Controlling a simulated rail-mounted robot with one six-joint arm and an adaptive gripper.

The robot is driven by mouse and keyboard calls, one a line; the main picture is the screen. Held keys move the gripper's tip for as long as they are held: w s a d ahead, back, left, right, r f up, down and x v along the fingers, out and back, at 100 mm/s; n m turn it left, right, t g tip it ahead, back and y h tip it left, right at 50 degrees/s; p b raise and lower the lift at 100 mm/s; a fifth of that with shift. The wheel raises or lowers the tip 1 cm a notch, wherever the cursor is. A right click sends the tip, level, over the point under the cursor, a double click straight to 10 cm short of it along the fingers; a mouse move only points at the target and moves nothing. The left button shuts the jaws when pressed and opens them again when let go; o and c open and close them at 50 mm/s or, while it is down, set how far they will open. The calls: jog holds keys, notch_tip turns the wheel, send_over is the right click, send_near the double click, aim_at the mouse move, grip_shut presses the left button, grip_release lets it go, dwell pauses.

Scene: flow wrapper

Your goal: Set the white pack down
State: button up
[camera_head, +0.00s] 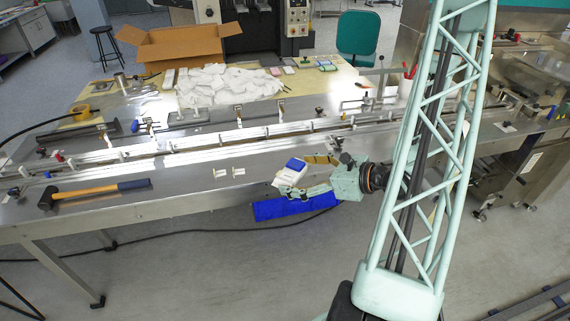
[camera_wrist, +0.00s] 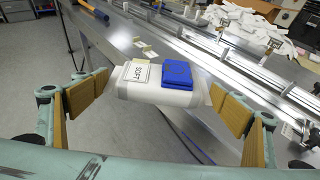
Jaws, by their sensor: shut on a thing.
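The white pack (camera_head: 284,181) is held between the two fingers of my gripper (camera_head: 302,173), at the front edge of the steel bench. In the wrist view the white pack (camera_wrist: 152,92) lies across between the tan finger pads of my gripper (camera_wrist: 158,94), one pad at each end. A blue block (camera_wrist: 188,73) and a small pale label reading "SOFT" (camera_wrist: 137,73) are on its upper side. The blue block also shows in the head view (camera_head: 295,164). I cannot tell whether the pack's underside touches anything.
A hammer (camera_head: 95,191) and small white pieces (camera_head: 229,172) lie on the steel bench (camera_head: 185,195) to the left. A flat blue panel (camera_head: 290,208) shows below the gripper, by the bench's front edge. Guide rails (camera_head: 250,135) run along behind.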

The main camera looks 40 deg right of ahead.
jog(key=shift+w+f+b, duration=0.1)
jog(key=shift+b, duration=0.3)
send_over(285, 160)
jog(key=s+a, duration=0.2)
jog(key=shift+d+f, duration=0.1)
jog(key=shift+f, duration=0.45)
jog(key=shift+f+b, duration=0.6)
jog(key=shift+f, duration=1.15)
jog(key=shift+f, duration=0.1)
jog(key=o, duration=0.8)
